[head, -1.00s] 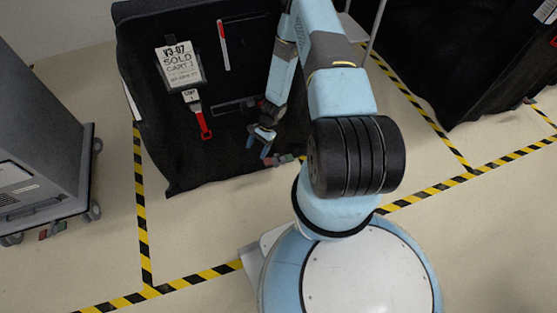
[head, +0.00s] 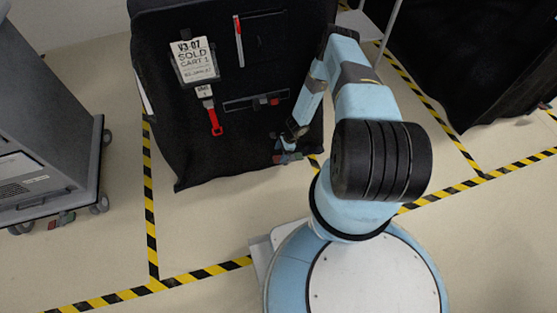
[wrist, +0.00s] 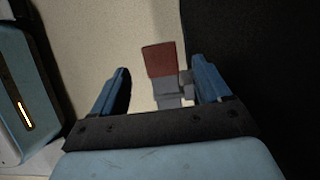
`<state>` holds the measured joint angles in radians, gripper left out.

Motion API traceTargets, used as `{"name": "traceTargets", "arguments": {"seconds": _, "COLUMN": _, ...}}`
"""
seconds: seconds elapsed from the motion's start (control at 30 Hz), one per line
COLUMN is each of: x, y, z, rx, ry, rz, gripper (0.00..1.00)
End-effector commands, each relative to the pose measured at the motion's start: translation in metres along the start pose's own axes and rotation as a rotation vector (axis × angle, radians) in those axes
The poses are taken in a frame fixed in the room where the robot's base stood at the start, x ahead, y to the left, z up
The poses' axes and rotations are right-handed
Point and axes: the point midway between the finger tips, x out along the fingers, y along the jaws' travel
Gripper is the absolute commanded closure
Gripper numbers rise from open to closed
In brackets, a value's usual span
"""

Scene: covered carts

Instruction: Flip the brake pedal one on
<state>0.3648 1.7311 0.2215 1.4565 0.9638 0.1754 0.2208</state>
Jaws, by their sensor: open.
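In the wrist view a red pedal (wrist: 159,60) and a grey pedal part (wrist: 168,88) lie ahead, between and just beyond my fingers. My gripper (head: 290,143) is open, with blue fingers (wrist: 163,84) on either side of the grey part. It points down at the pedals and partly hides them in the head view. I cannot tell whether the fingers touch them.
A grey cart (head: 45,130) with its own red and grey pedals (head: 60,219) stands at the left. Another black-covered cart (head: 460,70) stands at the right. Yellow-black tape (head: 151,200) marks the floor, which is clear in front. The black cover fills the wrist view's right side.

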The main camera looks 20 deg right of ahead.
Motion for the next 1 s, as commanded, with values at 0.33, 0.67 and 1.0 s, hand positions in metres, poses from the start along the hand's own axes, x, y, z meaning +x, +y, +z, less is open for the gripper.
{"name": "traceTargets", "arguments": {"seconds": 0.33, "x": 0.053, "y": 0.001, "z": 0.002, "rx": -0.004, "ry": 0.0, "rz": 0.002, "gripper": 0.23}}
{"name": "traceTargets", "arguments": {"seconds": 0.67, "x": 0.071, "y": 0.0, "z": 0.002, "rx": -0.004, "ry": 0.0, "rz": 0.001, "gripper": 0.23}}
{"name": "traceTargets", "arguments": {"seconds": 1.0, "x": 0.071, "y": 0.0, "z": 0.002, "rx": -0.004, "ry": 0.0, "rz": 0.001, "gripper": 0.33}}
